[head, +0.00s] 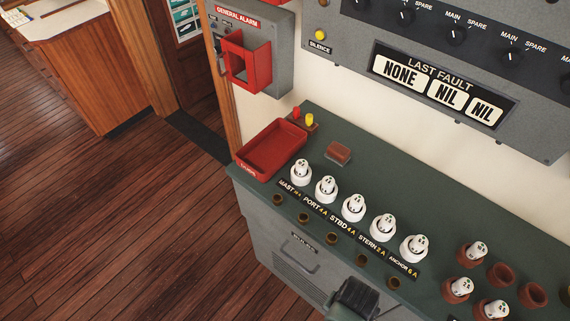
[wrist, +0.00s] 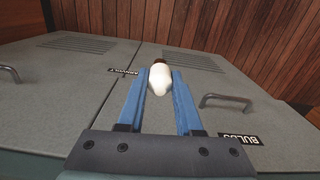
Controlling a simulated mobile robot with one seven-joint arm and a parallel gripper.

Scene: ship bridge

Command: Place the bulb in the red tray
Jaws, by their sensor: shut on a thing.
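The red tray (head: 268,148) sits at the left end of the green console top in the head view. It looks empty. In the wrist view my gripper (wrist: 159,80) is shut on the bulb (wrist: 158,79), which is white with a darker base pointing away from me. The blue fingers hold it from both sides, in front of grey cabinet doors. The bulb does not show in the head view, where a dark part, probably of my arm, shows at the bottom edge, well right of and nearer than the tray.
A row of white fuse holders (head: 354,207) stands on the console (head: 400,180) right of the tray. A red and a yellow peg (head: 309,119) stand behind it, and a brown block (head: 338,153) beside it. The red alarm box (head: 247,60) hangs above. Handles (wrist: 226,101) jut from the cabinet doors.

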